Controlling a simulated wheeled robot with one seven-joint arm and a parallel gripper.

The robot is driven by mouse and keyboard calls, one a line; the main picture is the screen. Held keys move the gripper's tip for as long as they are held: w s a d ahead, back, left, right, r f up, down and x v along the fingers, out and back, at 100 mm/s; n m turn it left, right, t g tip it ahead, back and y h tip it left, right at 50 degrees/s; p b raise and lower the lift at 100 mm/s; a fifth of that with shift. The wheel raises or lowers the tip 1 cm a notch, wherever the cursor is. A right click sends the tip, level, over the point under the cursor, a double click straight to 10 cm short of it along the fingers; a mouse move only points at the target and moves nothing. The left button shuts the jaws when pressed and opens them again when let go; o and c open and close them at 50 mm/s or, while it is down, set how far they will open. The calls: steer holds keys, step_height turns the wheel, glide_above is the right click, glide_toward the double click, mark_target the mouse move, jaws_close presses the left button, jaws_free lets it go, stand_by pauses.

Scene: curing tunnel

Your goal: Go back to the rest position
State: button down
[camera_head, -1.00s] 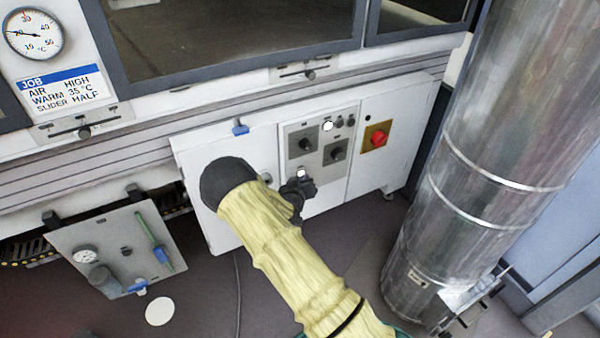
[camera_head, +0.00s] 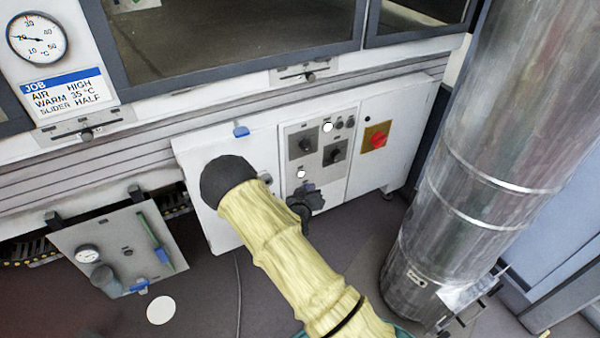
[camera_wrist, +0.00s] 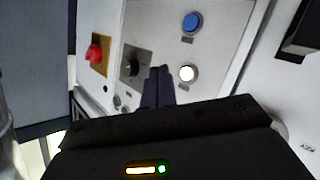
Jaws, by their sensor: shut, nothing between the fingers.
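My gripper (camera_wrist: 158,86) is shut and empty in the wrist view, with its dark fingertips side by side. It points at the control panel (camera_wrist: 145,25), between a black knob (camera_wrist: 131,65) and a lit white button (camera_wrist: 187,73). A blue button (camera_wrist: 192,23) sits above the white one. In the head view my gripper (camera_head: 308,193) shows small and dark beside my yellow-sleeved arm, in front of the lower part of the control panel (camera_head: 317,112). I cannot tell from these views whether the fingertips touch the panel.
A red switch on a yellow plate (camera_head: 376,138) is right of the panel. A large metal duct (camera_head: 450,180) stands at the right. A grey panel with a small gauge (camera_head: 110,240) is at the lower left. A window (camera_head: 230,35) is above. Floor shows below.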

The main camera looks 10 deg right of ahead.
steer(key=shift+s+d, duration=0.15)
steer(key=shift+s, duration=0.35)
steer(key=s+r+g+y, duration=0.2)
steer(key=s+r+g, duration=0.3)
steer(key=s, duration=0.4)
steer(key=s+r+g+y, duration=0.2)
steer(key=s+r, duration=0.6)
steer(key=s, duration=0.2)
steer(key=s+r+g+y, duration=0.2)
steer(key=s+r+g, duration=0.3)
steer(key=s, duration=0.4)
step_height(320, 180, up, 31)
steer(key=t+p, duration=0.1)
steer(key=p, duration=2.9)
steer(key=shift+w+d+f, duration=0.15)
steer(key=shift+w+d, duration=0.05)
steer(key=shift+w, duration=0.05)
